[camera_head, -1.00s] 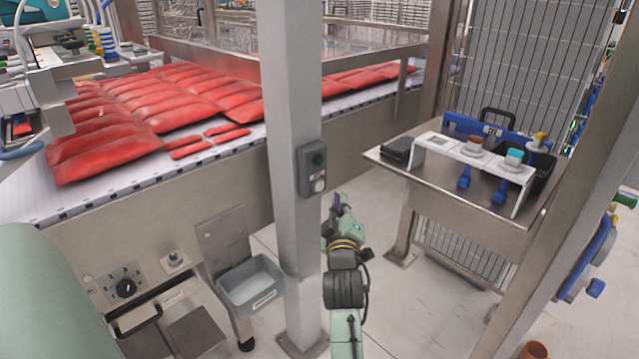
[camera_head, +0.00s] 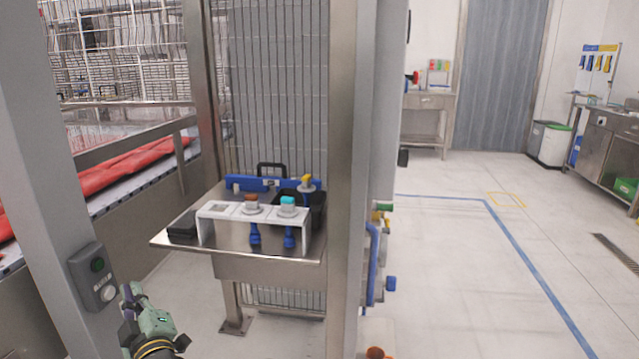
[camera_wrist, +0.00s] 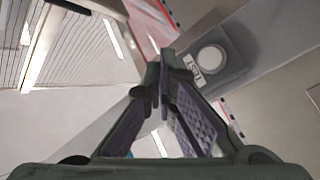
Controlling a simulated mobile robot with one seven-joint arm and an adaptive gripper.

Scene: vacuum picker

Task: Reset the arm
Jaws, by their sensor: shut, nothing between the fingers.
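My gripper (camera_head: 130,292) is at the lower left of the head view, in front of the lower part of a grey post. In the wrist view my gripper (camera_wrist: 158,75) is shut, its fingertips together with nothing between them. A grey button box (camera_head: 93,277) on the post has a green button above a pale one. It lies just left of my gripper in the head view. In the wrist view the box (camera_wrist: 212,58) shows a round pale button and a label reading TEST, just beyond and right of the fingertips. I cannot tell whether they touch.
A steel table (camera_head: 220,262) stands to the right of my gripper, holding a white rack (camera_head: 212,224) with tools and a black pad. Red bags (camera_head: 120,166) lie on a conveyor at left. A steel post (camera_head: 352,180) stands right of the table. Open floor (camera_head: 470,260) lies farther right.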

